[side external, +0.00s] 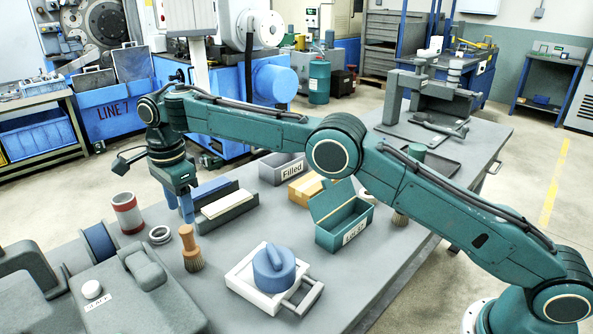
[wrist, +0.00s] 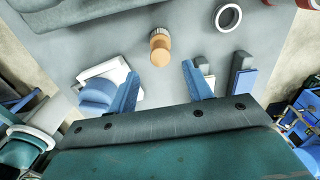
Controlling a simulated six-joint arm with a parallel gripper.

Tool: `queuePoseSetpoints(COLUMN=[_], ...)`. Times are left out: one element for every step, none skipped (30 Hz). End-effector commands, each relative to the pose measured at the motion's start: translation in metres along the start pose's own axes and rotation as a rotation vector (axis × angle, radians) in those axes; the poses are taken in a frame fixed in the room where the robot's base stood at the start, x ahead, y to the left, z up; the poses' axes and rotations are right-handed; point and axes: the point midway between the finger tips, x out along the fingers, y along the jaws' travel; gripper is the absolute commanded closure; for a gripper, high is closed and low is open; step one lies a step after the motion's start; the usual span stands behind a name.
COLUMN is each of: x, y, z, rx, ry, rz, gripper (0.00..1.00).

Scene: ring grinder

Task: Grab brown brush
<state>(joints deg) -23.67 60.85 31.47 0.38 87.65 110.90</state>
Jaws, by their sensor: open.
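The brown brush (side external: 188,245) stands upright on the grey table, wooden handle up and bristles down, in the side view. In the wrist view the brush (wrist: 159,48) shows from above, ahead of the fingers and roughly midway between them sideways. My gripper (side external: 187,208) points down with its blue fingers just above and near the top of the brush handle in the side view. In the wrist view my gripper (wrist: 160,84) has its two blue fingers wide apart with nothing between them. I cannot see any contact with the brush.
A long holder (side external: 234,211) lies behind. A green open box (side external: 335,235) stands farther right.

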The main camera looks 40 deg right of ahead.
Motion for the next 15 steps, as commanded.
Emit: queuePoseSetpoints(x=[0.006,0.009,0.014,0.017,0.02,0.026,0.03,0.034,0.038,0.04,0.043,0.045,0.046,0.047,0.047], y=[0.001,0.0,0.001,0.001,0.001,0.001,0.001,0.001,0.001,0.0,0.0,0.001,0.001,0.0,0.0], z=[0.0,0.0,-0.001,-0.001,-0.001,-0.001,0.0,-0.001,0.0,0.0,0.0,-0.001,0.0,0.0,0.0], rx=[0.0,0.0,0.0,0.0,0.0,0.0,0.0,0.0,0.0,0.0,0.0,0.0,0.0,0.0,0.0], ry=[0.001,0.001,0.001,0.001,0.001,0.001,0.001,0.001,0.001,0.0,0.0,0.001,0.0,0.0,0.0], rz=[0.004,0.003,0.003,0.003,0.003,0.004,0.003,0.003,0.003,0.002,0.002,0.002,0.002,0.001,0.001], gripper=[0.5,0.5,0.5,0.5,0.5,0.5,0.5,0.5,0.5,0.5,0.5,0.5,0.5,0.5,0.5])
